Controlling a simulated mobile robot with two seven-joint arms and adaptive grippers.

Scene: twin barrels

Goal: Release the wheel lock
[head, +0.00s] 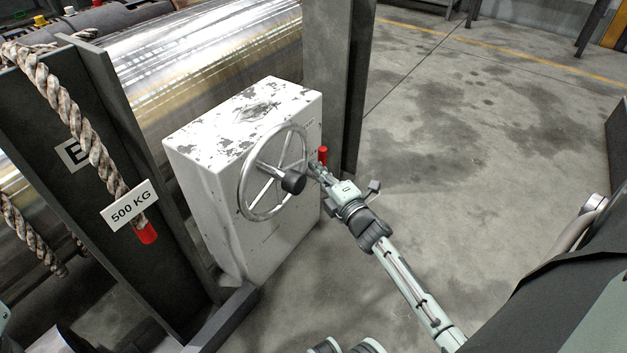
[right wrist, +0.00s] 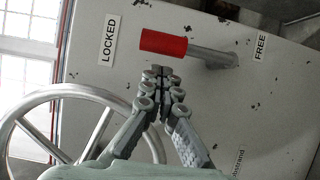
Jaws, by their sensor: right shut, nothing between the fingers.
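The wheel (head: 274,171) is a metal handwheel with a dark knob (head: 293,181), mounted on the face of a worn white box (head: 245,130). The lock lever has a red grip (head: 323,155) right of the wheel. In the right wrist view the red grip (right wrist: 163,43) lies toward the LOCKED label (right wrist: 110,40), its metal rod running to a pivot near the FREE label (right wrist: 261,46). My right gripper (head: 315,168) is shut and empty. In the right wrist view its fingertips (right wrist: 160,72) are just below the red grip; whether they touch it I cannot tell. My left gripper is not visible.
A large shiny barrel (head: 200,60) lies behind the box between dark steel posts (head: 325,60). The concrete floor (head: 460,150) to the right is clear.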

